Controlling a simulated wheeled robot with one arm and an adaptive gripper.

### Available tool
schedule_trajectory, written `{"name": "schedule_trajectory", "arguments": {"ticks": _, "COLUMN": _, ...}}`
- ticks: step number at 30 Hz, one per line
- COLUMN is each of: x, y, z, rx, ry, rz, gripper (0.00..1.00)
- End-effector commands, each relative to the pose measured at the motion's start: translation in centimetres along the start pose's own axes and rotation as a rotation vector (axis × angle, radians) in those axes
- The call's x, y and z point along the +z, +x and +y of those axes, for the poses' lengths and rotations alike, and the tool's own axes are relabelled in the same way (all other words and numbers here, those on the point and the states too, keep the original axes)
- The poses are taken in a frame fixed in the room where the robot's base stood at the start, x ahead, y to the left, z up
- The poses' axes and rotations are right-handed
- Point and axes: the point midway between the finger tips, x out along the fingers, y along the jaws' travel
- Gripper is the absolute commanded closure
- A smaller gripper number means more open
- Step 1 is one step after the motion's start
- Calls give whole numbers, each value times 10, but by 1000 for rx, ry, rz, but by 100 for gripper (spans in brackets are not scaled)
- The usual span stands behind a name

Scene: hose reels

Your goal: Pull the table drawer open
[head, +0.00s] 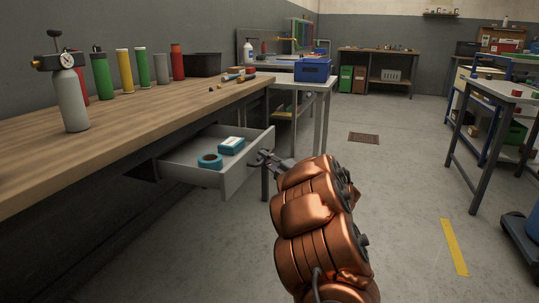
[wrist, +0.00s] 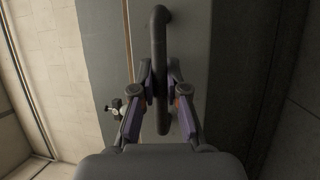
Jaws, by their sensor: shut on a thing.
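The table drawer (head: 232,180) is a light grey box under the wooden workbench (head: 150,104), and it stands pulled out from it. Inside the drawer lie a teal roll of tape (head: 210,161) and a blue and white box (head: 231,146). My gripper (head: 264,160) is at the drawer's front, at the handle. In the wrist view the dark bar handle (wrist: 160,60) runs between the two fingers of my gripper (wrist: 159,112), which is shut on it. The drawer front (wrist: 200,50) fills the middle of that view. In the head view the handle is mostly hidden by my gripper.
A grey bottle with a gauge (head: 72,100), several coloured cylinders and a black bin (head: 203,64) stand on the workbench. A white table with a blue toolbox (head: 312,70) is behind the drawer. The floor between is clear.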

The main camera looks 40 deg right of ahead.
Motion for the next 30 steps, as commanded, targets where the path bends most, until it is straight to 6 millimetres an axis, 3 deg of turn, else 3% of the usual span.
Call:
{"name": "schedule_trajectory", "arguments": {"ticks": 12, "x": -2, "y": 0, "z": 1, "rx": 2, "ry": 1, "rz": 6, "gripper": 100}}
{"name": "schedule_trajectory", "arguments": {"ticks": 13, "x": -2, "y": 0, "z": 1, "rx": 2, "ry": 1, "rz": 6, "gripper": 84}}
{"name": "schedule_trajectory", "arguments": {"ticks": 20, "x": -2, "y": -1, "z": 1, "rx": 1, "ry": 1, "rz": 7, "gripper": 61}}
{"name": "schedule_trajectory", "arguments": {"ticks": 30, "x": -2, "y": -3, "z": 1, "rx": 0, "ry": 0, "rz": 6, "gripper": 61}}
